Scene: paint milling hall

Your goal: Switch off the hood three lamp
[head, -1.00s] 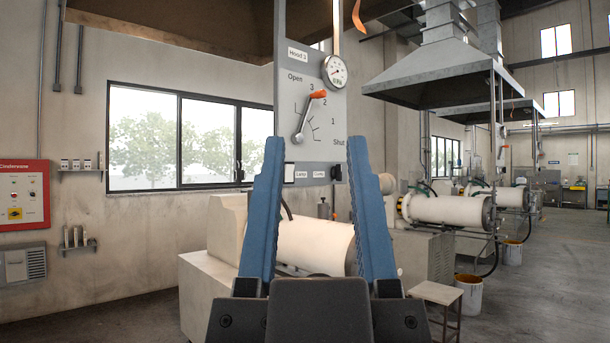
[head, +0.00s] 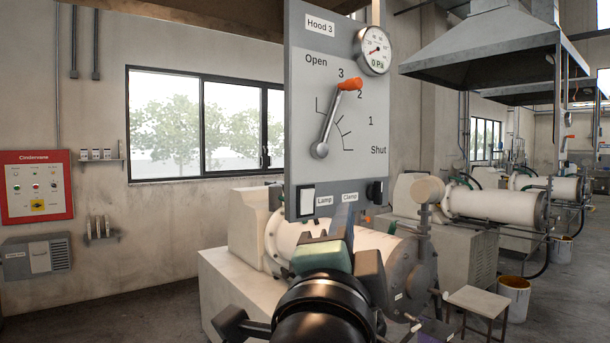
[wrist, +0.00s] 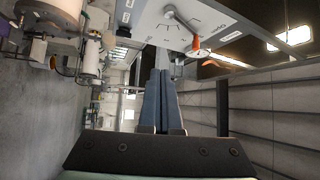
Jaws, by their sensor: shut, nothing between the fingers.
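The grey Hood 3 panel (head: 335,105) hangs in the middle of the head view. At its lower left is a white rocker switch (head: 306,200) beside the "Lamp" label (head: 324,200). A dark clamp switch (head: 375,192) sits at the lower right by the "Clamp" label. My gripper (head: 344,217) is shut and empty, at the panel's lower edge, right of the lamp switch. Whether it touches the panel is unclear. In the wrist view the closed blue fingers (wrist: 160,75) point toward the panel (wrist: 160,22). I cannot make out the lamp switch there.
An orange-handled lever (head: 349,84) on the panel points between 3 and 2, below a round gauge (head: 374,49). A white mill drum (head: 300,238) lies behind my arm. A red control box (head: 36,186) is on the left wall. A stool (head: 480,303) stands at right.

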